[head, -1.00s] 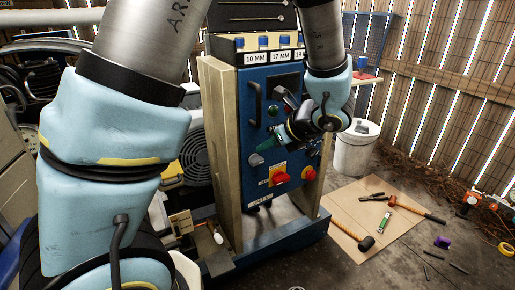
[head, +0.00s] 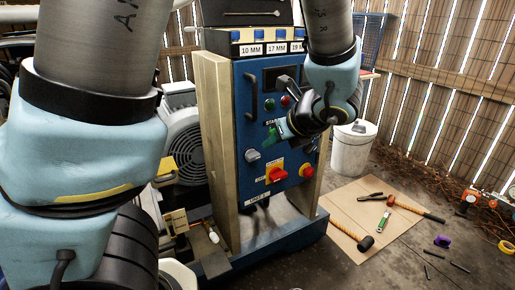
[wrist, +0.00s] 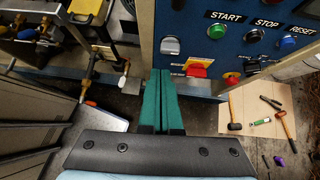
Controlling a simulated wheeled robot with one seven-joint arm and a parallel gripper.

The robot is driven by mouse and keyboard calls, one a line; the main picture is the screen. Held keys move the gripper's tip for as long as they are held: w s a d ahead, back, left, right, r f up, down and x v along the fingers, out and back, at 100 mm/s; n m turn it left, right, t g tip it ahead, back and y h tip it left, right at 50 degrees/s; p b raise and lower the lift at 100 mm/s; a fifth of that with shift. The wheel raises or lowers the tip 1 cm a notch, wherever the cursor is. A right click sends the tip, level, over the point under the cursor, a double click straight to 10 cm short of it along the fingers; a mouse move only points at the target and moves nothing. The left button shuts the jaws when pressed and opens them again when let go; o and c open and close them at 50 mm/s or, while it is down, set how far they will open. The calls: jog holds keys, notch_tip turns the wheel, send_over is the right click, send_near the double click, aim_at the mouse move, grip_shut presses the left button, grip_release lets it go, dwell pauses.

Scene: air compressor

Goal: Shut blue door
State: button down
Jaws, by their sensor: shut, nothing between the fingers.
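The blue door (head: 255,168) is the tall blue front panel of the compressor cabinet, with a dark handle (head: 249,97) at its upper left. It stands between pale wooden posts; I cannot tell whether it is fully flush. It carries a grey knob (head: 252,155) and a red switch on a yellow plate (head: 276,174). The wrist view shows its lower part (wrist: 185,20) at upper right. My gripper (head: 274,138) is in front of the door at mid height, its green fingers (wrist: 160,75) shut together and empty. Contact is unclear.
A wooden post (head: 217,150) flanks the door on the left. A white bucket (head: 352,150) stands to the right. Tools lie on a cardboard sheet (head: 345,205) on the floor at right. A fan motor (head: 187,135) sits to the left.

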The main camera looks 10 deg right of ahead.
aim_at(243, 150)
jog(key=x, duration=0.4)
jog(key=w+r+b+x, duration=0.1)
jog(key=x, duration=0.3)
jog(key=b+x, duration=0.1)
jog(key=x, duration=0.3)
jog(key=shift+w+a+r, duration=0.25)
jog(key=shift+a+r, duration=0.05)
jog(key=shift+r, duration=0.15)
jog(key=shift+w+a, duration=0.1)
jog(key=shift+w, duration=0.2)
